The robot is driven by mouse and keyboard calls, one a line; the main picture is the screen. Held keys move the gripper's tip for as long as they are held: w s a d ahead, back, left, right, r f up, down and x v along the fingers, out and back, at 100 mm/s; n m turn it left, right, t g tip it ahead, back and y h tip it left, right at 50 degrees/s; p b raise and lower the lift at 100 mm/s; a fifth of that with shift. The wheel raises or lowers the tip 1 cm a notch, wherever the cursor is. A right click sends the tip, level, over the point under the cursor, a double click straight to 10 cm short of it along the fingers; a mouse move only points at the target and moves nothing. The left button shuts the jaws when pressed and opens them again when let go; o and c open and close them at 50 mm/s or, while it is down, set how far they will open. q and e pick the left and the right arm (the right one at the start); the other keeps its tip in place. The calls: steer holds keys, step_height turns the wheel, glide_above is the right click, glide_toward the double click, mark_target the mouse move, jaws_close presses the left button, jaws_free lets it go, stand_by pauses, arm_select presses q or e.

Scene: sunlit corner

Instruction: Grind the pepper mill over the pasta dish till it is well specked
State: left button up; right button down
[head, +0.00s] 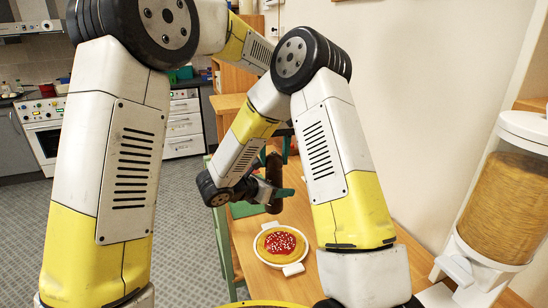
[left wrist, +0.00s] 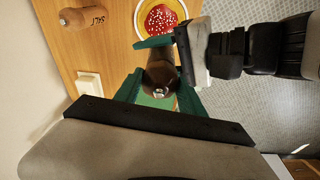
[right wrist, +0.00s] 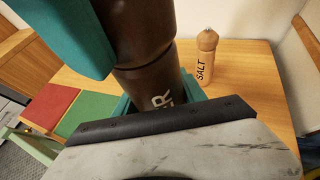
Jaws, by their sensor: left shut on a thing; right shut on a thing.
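The dark brown pepper mill (head: 273,168) is roughly upright over the table. Its round top with a silver knob (left wrist: 158,92) shows in the left wrist view; the letters "ER" are on its body (right wrist: 155,85) in the right wrist view. My left gripper (left wrist: 160,95) is shut on the upper part. My right gripper (right wrist: 155,95) is shut on the body lower down. The pasta dish (head: 261,250), a white round dish with yellow pasta, red sauce and white bits, is on the table near the mill's lower end. I cannot make out dark specks. My right arm partly hides the left gripper in the head view.
A light wooden salt mill (right wrist: 207,60) stands on the wooden table (right wrist: 245,75). Green (right wrist: 85,115) and red (right wrist: 50,105) mats lie on the table. A tall clear dispenser (head: 500,200) is at the right. The wall is close along one side.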

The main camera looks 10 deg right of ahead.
mark_target(268, 156)
arm_select(q)
steer(key=m+h, duration=0.1)
steer(key=m, duration=0.8)
steer(key=shift+m+g, duration=0.3)
steer(key=shift+m, duration=0.1)
steer(key=m, duration=0.4)
steer(key=shift+g+h, duration=0.3)
steer(key=shift+h, duration=0.1)
steer(key=m, duration=0.5)
steer(key=shift+s+m+g, duration=0.1)
steer(key=shift+m+g, duration=0.2)
steer(key=shift+g, duration=0.1)
steer(key=o, duration=1.4)
steer(key=r, duration=0.4)
steer(key=a+r, duration=0.1)
steer(key=r, duration=0.7)
steer(key=shift+a, duration=0.4)
steer(key=shift+o, duration=0.2)
steer(key=shift+f, duration=0.1)
